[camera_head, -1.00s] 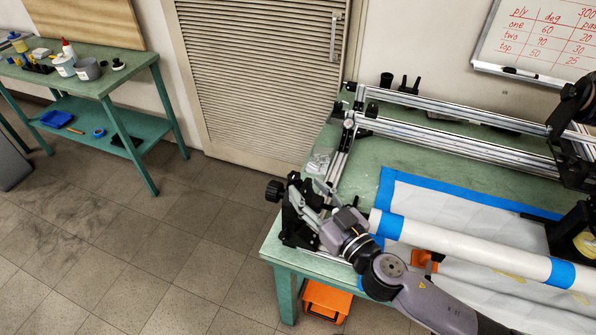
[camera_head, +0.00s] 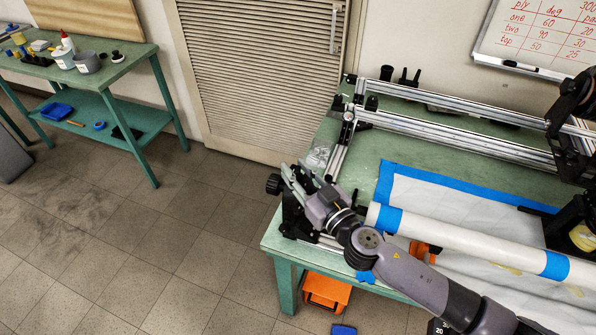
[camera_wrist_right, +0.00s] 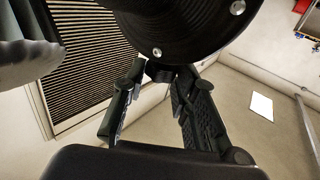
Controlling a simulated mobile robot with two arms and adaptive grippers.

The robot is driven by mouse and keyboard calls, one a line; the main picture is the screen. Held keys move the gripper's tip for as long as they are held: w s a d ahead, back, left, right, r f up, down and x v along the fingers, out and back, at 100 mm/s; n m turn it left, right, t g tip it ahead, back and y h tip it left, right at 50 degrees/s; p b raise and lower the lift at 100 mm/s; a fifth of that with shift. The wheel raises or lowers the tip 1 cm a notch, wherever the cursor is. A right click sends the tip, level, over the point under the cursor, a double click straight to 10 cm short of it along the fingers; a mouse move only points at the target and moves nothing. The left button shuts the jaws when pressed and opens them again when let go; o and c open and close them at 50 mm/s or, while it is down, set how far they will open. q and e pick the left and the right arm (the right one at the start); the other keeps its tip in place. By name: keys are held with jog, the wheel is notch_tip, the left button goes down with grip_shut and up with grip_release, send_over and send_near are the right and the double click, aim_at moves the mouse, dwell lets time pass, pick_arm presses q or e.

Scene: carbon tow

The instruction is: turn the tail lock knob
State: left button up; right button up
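The black tail lock knob (camera_head: 274,184) sticks out at the left end of the black tail bracket (camera_head: 292,215), at the green table's near left corner. My right gripper (camera_head: 293,172) reaches over the bracket from the lower right, its fingers apart and pointing up and left, close to the knob. I cannot tell whether they touch it. In the right wrist view the two fingers (camera_wrist_right: 158,95) are spread, with nothing clearly held between them. A large black round part (camera_wrist_right: 185,25) with screws fills the top there; I cannot tell which part it is. My left gripper is not in view.
A white tube (camera_head: 470,240) with blue bands lies along the green table (camera_head: 400,145), close to my right arm. Metal rails (camera_head: 450,125) run behind it. An orange bin (camera_head: 326,291) sits below. The floor (camera_head: 180,240) to the left is clear.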

grip_shut()
jog(key=shift+d+f+n+g+y+b, duration=0.1)
jog(key=shift+f+n+g+y+b, duration=0.1)
jog(key=shift+n+g+y+b, duration=0.25)
jog(key=shift+r+n+g+y, duration=0.15)
jog(key=shift+n+g+y, duration=0.2)
jog(key=shift+y, duration=0.2)
jog(key=o, duration=0.5)
grip_release()
jog(key=v, duration=1.2)
